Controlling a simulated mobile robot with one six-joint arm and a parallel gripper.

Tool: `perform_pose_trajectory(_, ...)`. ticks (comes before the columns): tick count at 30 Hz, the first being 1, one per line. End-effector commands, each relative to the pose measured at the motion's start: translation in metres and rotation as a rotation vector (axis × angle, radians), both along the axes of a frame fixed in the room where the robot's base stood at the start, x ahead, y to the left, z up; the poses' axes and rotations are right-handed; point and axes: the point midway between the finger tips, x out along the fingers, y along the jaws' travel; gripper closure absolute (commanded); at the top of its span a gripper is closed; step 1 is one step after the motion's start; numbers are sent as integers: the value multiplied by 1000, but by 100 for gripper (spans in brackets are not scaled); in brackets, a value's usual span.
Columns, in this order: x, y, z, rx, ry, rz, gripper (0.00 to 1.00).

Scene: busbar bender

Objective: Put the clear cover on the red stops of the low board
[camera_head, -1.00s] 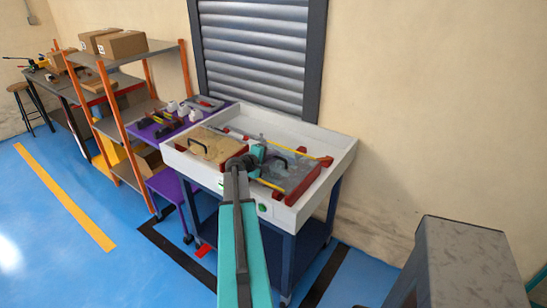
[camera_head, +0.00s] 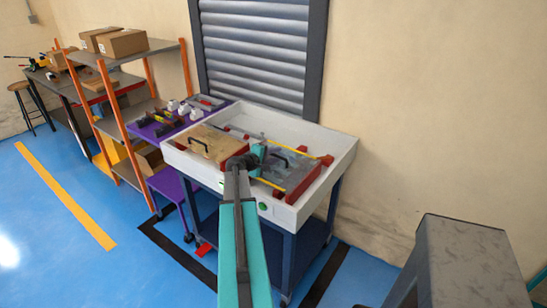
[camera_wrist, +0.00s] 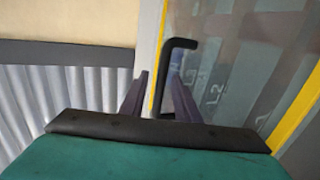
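The clear cover (camera_head: 285,171), with yellow edges and a black handle (camera_head: 279,152), lies at the right part of the white-walled bench. Red stops (camera_head: 302,184) show beside it; I cannot tell whether it rests on them. In the wrist view, white lettering and bars show through the cover (camera_wrist: 225,70). My gripper (camera_head: 259,152) is at the cover's left side, low over the bench. In the wrist view my gripper (camera_wrist: 158,82) is open, its fingers apart. The handle (camera_wrist: 181,45) lies near the right finger, with a gap to the left one.
A tan panel (camera_head: 212,139) with its own black handle lies on the left of the bench. White bench walls (camera_head: 335,163) surround both. A purple table (camera_head: 160,125) with small tools and an orange-posted shelf stand left. A grey shutter (camera_head: 255,55) is behind.

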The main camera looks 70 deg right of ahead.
Motion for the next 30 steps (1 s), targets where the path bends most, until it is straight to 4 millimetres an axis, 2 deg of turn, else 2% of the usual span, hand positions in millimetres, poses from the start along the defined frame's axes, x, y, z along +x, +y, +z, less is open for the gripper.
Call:
perform_pose_trajectory(3, 0, 0, 4, 0, 0, 0, 71)
perform_pose_trajectory(8, 3, 14, 6, -1, 0, 1, 71)
perform_pose_trajectory(30, 28, 97, 38, -1, -1, 1, 71)
